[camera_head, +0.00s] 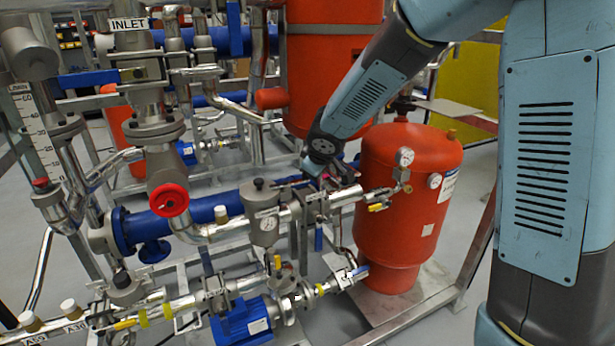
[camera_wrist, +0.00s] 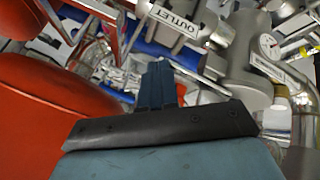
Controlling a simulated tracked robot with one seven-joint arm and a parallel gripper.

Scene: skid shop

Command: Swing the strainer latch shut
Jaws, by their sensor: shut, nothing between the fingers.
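A grey cast pot with a round dial, which looks like the strainer (camera_head: 262,205), stands on the silver pipe run left of the red tank. A grey casting with a dial, likely the same body (camera_wrist: 243,68), shows at the right in the wrist view. I cannot make out the latch for certain in either view. My gripper (camera_wrist: 158,72) has its blue fingers shut together, with nothing between them. In the head view my wrist is above the pipe, right of the grey pot and near the tank's upper left side; the fingertips are hard to tell there.
The red tank (camera_head: 405,220) with gauges stands close right of my wrist and fills the left of the wrist view. A yellow-handled valve (camera_head: 378,207) juts from the pipe. A blue pump (camera_head: 240,322) sits below. An OUTLET label (camera_wrist: 175,19) shows at the top.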

